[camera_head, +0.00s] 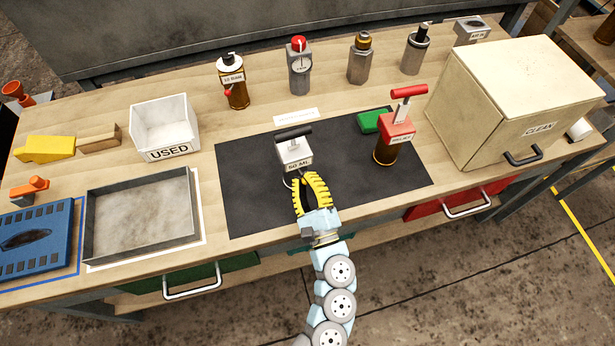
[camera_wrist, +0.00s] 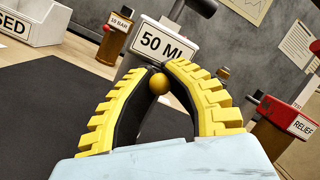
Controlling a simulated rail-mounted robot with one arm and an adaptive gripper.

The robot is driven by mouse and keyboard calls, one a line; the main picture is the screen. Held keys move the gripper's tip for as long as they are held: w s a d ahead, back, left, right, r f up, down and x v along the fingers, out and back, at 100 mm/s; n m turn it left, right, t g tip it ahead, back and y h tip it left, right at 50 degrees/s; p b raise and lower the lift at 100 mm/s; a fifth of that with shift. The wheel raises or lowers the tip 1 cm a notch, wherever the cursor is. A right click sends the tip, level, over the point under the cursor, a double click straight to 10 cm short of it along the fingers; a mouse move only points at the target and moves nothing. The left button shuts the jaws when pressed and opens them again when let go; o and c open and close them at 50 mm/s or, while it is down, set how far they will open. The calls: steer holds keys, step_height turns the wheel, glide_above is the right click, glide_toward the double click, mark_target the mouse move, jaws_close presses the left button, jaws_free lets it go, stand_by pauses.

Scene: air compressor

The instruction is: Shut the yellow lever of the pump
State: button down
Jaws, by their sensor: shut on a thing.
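The pump (camera_head: 293,152) is a light grey block labelled 50 ML with a black T-handle on top. It stands on the dark mat and also shows in the wrist view (camera_wrist: 160,42). Its yellow lever shows in the wrist view as a round golden knob (camera_wrist: 159,84) low on the pump's front. My gripper (camera_head: 304,180) has yellow ribbed fingers with black inner pads. In the wrist view its fingertips (camera_wrist: 159,71) meet around the knob and are shut on it. The lever's stem is hidden, and the fingers cover the knob in the head view.
A red-topped RELIEF unit (camera_head: 397,127) and a green block (camera_head: 370,121) stand right of the pump. The CLEAN box (camera_head: 475,108) is farther right. A metal tray (camera_head: 95,235) and the white USED bin (camera_head: 190,122) are left. The dark mat (camera_head: 245,195) is clear left of my gripper.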

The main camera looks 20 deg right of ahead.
steer(key=shift+a+f+m+g+h+b, duration=0.1)
steer(key=shift+a+m+g+h+b, duration=0.1)
steer(key=shift+m+h+b, duration=0.5)
steer(key=shift+a+f+m+g+h+b, duration=0.15)
steer(key=shift+h+b, duration=0.25)
steer(key=shift+h, duration=0.6)
steer(key=shift+w+a+m+g+h+b, duration=0.1)
steer(key=shift+a+m+g+h+b, duration=0.2)
steer(key=shift+m+h+b, duration=0.45)
steer(key=h+b, duration=0.1)
steer(key=m+g+h+b, duration=0.1)
steer(key=h+b, duration=0.1)
steer(key=shift+w+a+b, duration=0.1)
steer(key=shift+a+b, duration=0.2)
steer(key=h+b, duration=0.1)
steer(key=m+g+h+b, duration=0.1)
steer(key=b, duration=0.1)
steer(key=shift+w+a+r, duration=0.1)
steer(key=shift+w+a, duration=0.05)
steer(key=shift+a, duration=0.1)
steer(key=shift+w+a+m+g+h+b, duration=0.1)
steer(key=shift+m+g+h+b, duration=0.6)
steer(key=shift+g+h, duration=0.15)
steer(key=shift+w+a+m+g+h+b, duration=0.1)
steer(key=shift+m+g+h+b, duration=0.6)
steer(key=shift+h, duration=0.1)
steer(key=c, duration=1)
jaws_free()
steer(key=shift+r, duration=0.1)
steer(key=shift+s, duration=0.1)
